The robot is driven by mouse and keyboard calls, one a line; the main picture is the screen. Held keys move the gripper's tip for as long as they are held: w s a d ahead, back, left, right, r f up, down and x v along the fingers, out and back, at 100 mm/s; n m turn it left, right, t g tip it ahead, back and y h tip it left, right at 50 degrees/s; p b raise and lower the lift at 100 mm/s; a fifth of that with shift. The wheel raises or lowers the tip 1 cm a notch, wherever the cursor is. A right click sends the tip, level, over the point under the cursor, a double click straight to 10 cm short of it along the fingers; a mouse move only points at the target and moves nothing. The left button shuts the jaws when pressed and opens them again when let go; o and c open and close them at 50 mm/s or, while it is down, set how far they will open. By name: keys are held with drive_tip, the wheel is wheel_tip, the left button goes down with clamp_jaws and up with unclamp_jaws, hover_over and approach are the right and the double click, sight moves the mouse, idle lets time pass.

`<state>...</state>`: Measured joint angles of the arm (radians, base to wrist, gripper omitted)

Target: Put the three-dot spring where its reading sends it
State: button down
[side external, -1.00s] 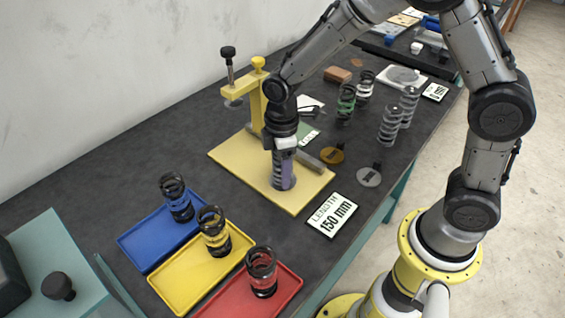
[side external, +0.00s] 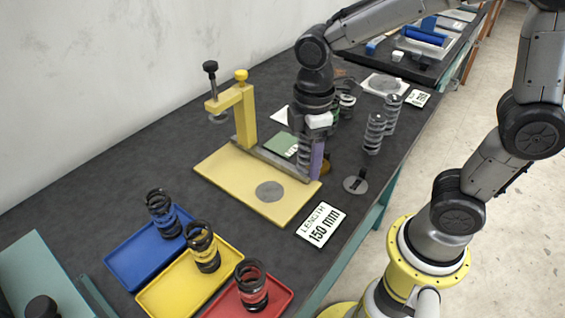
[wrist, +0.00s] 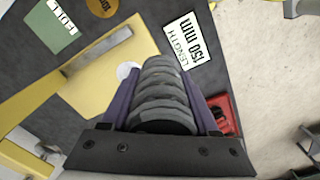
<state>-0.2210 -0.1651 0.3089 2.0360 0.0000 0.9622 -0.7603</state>
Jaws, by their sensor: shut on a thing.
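My gripper (side external: 311,160) is shut on a grey coil spring (side external: 303,153), held upright between its purple fingers near the right back edge of the press base. The spring (wrist: 162,95) also fills the space between the fingers in the wrist view; no dots can be made out on it. The yellow press (side external: 244,118) stands on a pale yellow base (side external: 225,183) with a bare grey disc (side external: 270,191). The blue tray (side external: 132,258), yellow tray (side external: 165,294) and red tray (side external: 222,308) each hold a dark spring with a matching coloured band.
A "LENGTH 150 mm" sign (side external: 321,225) lies right of the base. A black-knobbed grey disc (side external: 355,184) and grey springs (side external: 373,133) stand to the right. A green card (side external: 280,144) and darker springs (side external: 347,106) are behind my gripper. Bare table lies left of the base.

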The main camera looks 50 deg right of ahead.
drive_tip(key=s+r, duration=0.2)
drive_tip(key=s, duration=0.2)
drive_tip(key=w+d+r+n, duration=0.3)
drive_tip(key=w+d, duration=0.8)
drive_tip(key=w, duration=0.3)
drive_tip(key=w+d+f+m, duration=0.1)
drive_tip(key=d+f+m, duration=0.1)
drive_tip(key=d, duration=0.4)
drive_tip(key=w+d+f+m, duration=0.1)
drive_tip(key=w+d+f, duration=0.1)
drive_tip(key=d, duration=0.3)
drive_tip(key=w+d+f, duration=0.1)
drive_tip(key=w+f, duration=0.1)
drive_tip(key=w, duration=0.1)
drive_tip(key=w+d+f, duration=0.2)
drive_tip(key=w+f, duration=0.1)
drive_tip(key=w, duration=0.1)
drive_tip(key=w+d+f, duration=0.1)
drive_tip(key=w+f, duration=0.1)
drive_tip(key=w, duration=0.2)
drive_tip(key=shift+w+d+f, duration=0.1)
drive_tip(key=shift+d+f, duration=0.15)
drive_tip(key=shift+f, duration=0.15)
drive_tip(key=shift+w+d+f, duration=0.25)
drive_tip(key=shift+w+f, duration=0.4)
drive_tip(key=shift+f, duration=1.6)
drive_tip(key=shift+f, duration=0.15)
